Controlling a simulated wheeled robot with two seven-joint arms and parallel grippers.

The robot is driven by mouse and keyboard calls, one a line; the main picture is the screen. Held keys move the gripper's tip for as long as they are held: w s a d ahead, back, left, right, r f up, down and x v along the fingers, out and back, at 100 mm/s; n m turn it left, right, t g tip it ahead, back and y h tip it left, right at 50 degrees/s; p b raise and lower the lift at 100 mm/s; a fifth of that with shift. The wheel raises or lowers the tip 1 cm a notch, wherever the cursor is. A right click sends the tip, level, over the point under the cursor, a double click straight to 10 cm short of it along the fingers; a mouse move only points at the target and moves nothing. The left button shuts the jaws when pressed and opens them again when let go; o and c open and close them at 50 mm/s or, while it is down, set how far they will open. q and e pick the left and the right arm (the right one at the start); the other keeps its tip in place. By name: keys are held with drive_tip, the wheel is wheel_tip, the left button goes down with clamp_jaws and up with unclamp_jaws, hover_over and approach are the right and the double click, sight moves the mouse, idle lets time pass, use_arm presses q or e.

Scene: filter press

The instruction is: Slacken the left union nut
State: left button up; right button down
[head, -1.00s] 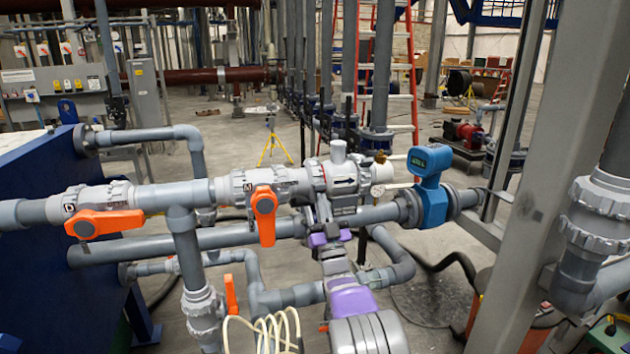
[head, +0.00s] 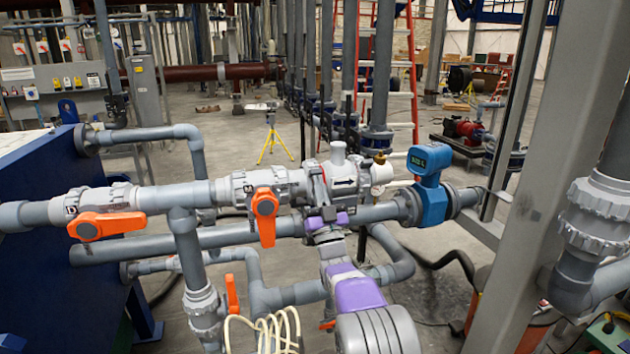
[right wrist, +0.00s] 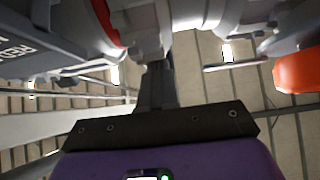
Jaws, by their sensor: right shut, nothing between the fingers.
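Ribbed light-grey union nuts sit along the upper pipe run, at the left valve (head: 122,196), the middle valve (head: 226,188) and the arrow-marked fitting (head: 345,180). The frames do not clearly show which is the left union nut. My right gripper (head: 320,190) is just in front of and below the left end of the arrow-marked fitting. In the right wrist view its dark fingers (right wrist: 156,85) are together and empty, reaching up beneath a pale fitting (right wrist: 140,20) with a red ring. Whether they touch it cannot be told. My left gripper is not in view.
An orange handle (head: 265,215) hangs close to the left of my right gripper. A blue meter (head: 430,185) stands to the right, on the lower pipe. A grey steel post (head: 545,170) is further right. Cream hose coils (head: 265,330) lie low in front.

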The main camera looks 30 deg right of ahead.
drive_tip(key=shift+r+h+p, duration=0.3)
drive_tip(key=shift+r+p, duration=0.2)
drive_tip(key=shift+r, duration=1.2)
drive_tip(key=s+a+f+b, duration=0.1)
drive_tip(key=s+f+b, duration=0.2)
drive_tip(key=f+b, duration=0.5)
drive_tip(key=shift+s+b, duration=0.25)
drive_tip(key=shift+b, duration=1)
drive_tip(key=shift+f, duration=0.1)
